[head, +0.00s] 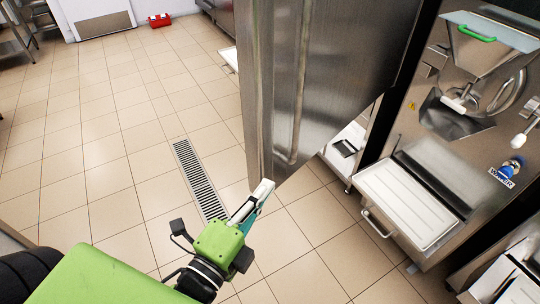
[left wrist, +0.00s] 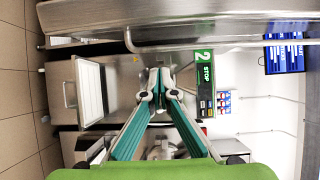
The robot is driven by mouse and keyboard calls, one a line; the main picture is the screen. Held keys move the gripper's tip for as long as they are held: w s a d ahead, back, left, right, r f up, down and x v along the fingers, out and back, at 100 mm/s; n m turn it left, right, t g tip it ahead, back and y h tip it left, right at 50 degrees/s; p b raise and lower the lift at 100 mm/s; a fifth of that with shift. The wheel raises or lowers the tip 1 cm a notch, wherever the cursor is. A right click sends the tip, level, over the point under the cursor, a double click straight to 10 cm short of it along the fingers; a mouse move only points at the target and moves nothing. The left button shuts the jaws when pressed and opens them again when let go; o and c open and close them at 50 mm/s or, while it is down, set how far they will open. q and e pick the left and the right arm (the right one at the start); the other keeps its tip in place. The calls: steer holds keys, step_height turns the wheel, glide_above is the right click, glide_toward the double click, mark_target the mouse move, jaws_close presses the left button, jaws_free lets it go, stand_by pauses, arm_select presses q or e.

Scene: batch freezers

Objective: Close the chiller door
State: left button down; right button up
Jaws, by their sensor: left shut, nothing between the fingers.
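The chiller door (head: 340,70) is a tall stainless steel panel in the upper middle of the head view. It stands swung out over the tiled floor, with a long vertical bar handle (head: 300,90) on its face. My left gripper (head: 264,188) is shut and empty at the door's lower left corner in the picture; I cannot tell whether it touches. In the left wrist view the fingertips (left wrist: 158,82) come together below a long steel panel (left wrist: 200,32), which looks like the door. The chiller's inside is mostly hidden. My right gripper is not in view.
A batch freezer (head: 475,130) with a white tray (head: 408,205) stands on the right. A floor drain grate (head: 198,178) lies left of the gripper. The tiled floor on the left is clear.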

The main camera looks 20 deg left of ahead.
mark_target(270, 155)
arm_select(q)
steer(key=w, duration=0.6)
steer(key=w+d, duration=0.1)
steer(key=w, duration=0.2)
steer(key=shift+d+r, duration=0.1)
steer(key=shift+r, duration=0.05)
steer(key=a, duration=0.2)
steer(key=a+p, duration=0.1)
steer(key=shift+w+a+p, duration=0.3)
steer(key=shift+w+a, duration=0.1)
steer(key=shift+f, duration=0.2)
